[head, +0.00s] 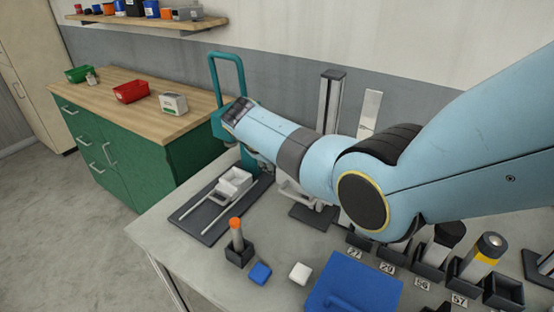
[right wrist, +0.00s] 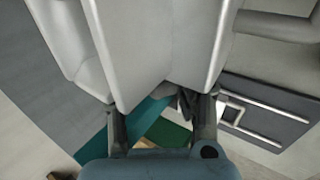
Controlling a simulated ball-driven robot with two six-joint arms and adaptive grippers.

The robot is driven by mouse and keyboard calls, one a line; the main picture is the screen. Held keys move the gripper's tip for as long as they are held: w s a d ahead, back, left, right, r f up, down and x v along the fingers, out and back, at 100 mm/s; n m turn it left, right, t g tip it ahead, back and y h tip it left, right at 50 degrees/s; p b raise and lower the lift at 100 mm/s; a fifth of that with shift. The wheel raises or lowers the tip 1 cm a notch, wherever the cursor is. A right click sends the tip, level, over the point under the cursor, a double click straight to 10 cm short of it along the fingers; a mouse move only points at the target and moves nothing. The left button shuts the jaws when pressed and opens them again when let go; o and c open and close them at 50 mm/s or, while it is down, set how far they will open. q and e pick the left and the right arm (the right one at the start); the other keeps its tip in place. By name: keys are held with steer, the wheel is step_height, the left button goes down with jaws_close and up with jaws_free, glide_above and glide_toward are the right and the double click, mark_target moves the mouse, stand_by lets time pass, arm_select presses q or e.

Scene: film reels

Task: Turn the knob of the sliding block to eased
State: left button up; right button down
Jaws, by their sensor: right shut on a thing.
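A pale block (head: 234,183) sits on two rails over a dark base plate (head: 207,220) at the left of the bench. The rails and plate (right wrist: 275,118) also show at the right of the right wrist view. My right arm crosses the head view and hides its jaws there. In the right wrist view my right gripper (right wrist: 162,122) is shut on a pale grey part (right wrist: 145,45) that fills the upper middle. I cannot make out the knob or its marks. My left gripper is not in view.
A teal stand with a handle (head: 227,75) rises beside my right wrist. A vertical metal column (head: 330,100) stands behind my arm. An orange-tipped peg (head: 236,232), a small blue block (head: 260,273), a white block (head: 300,273) and a blue tray (head: 350,290) lie in front.

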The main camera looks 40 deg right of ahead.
stand_by(0.4)
steer(key=c, duration=0.9)
jaws_free()
steer(key=shift+a, duration=0.1)
steer(key=v, duration=1.2)
